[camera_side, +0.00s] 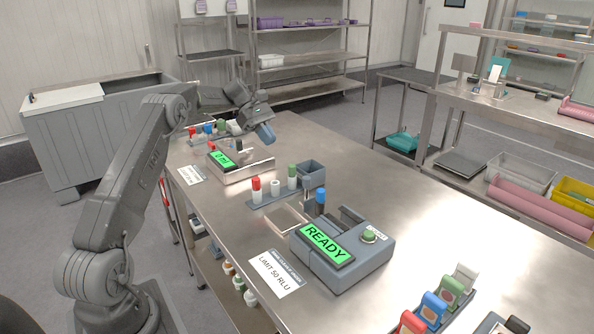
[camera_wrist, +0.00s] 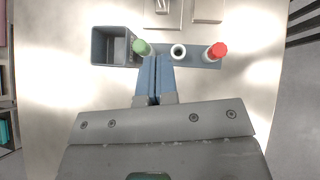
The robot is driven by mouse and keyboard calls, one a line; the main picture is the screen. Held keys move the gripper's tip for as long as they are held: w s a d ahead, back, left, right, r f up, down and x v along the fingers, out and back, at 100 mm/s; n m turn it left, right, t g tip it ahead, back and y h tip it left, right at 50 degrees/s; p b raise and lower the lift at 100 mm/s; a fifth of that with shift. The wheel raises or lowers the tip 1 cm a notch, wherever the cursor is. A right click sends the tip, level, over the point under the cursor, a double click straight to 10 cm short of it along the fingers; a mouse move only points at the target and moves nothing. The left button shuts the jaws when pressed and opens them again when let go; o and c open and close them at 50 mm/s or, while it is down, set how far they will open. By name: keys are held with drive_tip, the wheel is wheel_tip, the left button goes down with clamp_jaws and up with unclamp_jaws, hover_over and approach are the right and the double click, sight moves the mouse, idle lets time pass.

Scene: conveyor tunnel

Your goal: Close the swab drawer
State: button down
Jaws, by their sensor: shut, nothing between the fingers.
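The grey reader (camera_side: 370,262) with a green READY display stands on the steel bench. A shallow pale tray-like piece (camera_side: 282,219) lies against its far left side. It may be the swab drawer, standing out from the body, but I cannot tell for sure. My gripper (camera_side: 266,137) is above the far part of the bench, well apart from the reader. In the wrist view my gripper's blue fingers (camera_wrist: 154,70) are together and empty. They point toward a tube rack. Two pale pieces, one with a small metal part (camera_wrist: 162,8), are cut off at the top edge.
A rack holds a red-capped tube (camera_side: 256,190), a white open tube (camera_side: 275,188) and a green-capped tube (camera_side: 292,176), beside a grey box (camera_side: 311,176). A display unit (camera_side: 230,160) is farther back.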

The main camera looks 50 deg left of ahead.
sight(319, 191)
drive_tip(key=d+r+x, duration=0.2)
drive_tip(key=x, duration=1)
drive_tip(key=shift+w+d, duration=0.2)
drive_tip(key=shift+w, duration=0.05)
drive_tip(key=shift+f, duration=0.1)
drive_tip(key=d, duration=0.9)
drive_tip(key=shift+d, duration=0.2)
